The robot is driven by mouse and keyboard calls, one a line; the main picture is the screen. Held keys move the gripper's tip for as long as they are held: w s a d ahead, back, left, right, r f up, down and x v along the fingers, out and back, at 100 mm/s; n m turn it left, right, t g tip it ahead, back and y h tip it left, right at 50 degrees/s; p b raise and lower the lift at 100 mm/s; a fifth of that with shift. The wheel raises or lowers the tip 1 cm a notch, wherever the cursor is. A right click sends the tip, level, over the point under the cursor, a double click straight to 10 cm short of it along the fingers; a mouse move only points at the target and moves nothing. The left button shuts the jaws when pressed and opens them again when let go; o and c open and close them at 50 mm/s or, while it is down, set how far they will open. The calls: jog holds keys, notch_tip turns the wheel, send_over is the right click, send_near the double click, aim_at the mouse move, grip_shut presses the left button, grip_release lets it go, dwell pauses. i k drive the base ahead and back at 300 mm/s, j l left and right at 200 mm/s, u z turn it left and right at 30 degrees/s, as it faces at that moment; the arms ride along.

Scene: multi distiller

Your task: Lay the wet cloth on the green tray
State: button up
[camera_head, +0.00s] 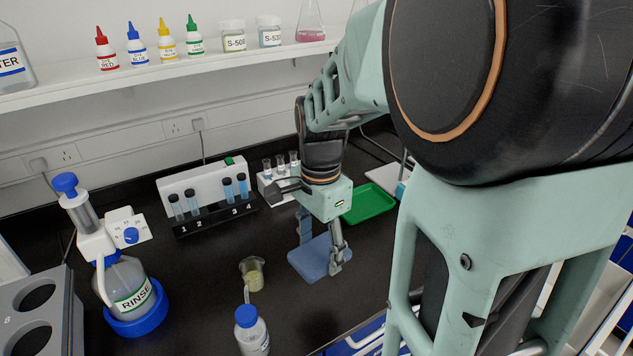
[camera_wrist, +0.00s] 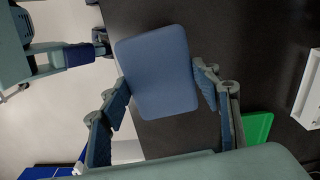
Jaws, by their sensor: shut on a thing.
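The cloth (camera_head: 316,259) is a flat blue rounded rectangle over the dark bench, below my wrist in the head view. In the wrist view the cloth (camera_wrist: 158,72) lies between my two fingers. My gripper (camera_head: 321,251) points down and is shut on the cloth, with its fingers at opposite sides; the gripper also shows in the wrist view (camera_wrist: 163,80). I cannot tell whether the cloth touches the bench. The green tray (camera_head: 370,203) lies behind and right of the cloth, partly hidden by my arm. The tray's edge (camera_wrist: 257,128) shows at lower right in the wrist view.
A small beaker (camera_head: 252,273) and a blue-capped bottle (camera_head: 251,332) stand left of and in front of the cloth. A test tube rack (camera_head: 208,196) stands behind left, and a RINSE dispenser bottle (camera_head: 128,290) at far left. Bare bench lies between cloth and rack.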

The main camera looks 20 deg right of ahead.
aim_at(361, 204)
jog(key=l+u, duration=0.35)
jog(key=l, duration=1.05)
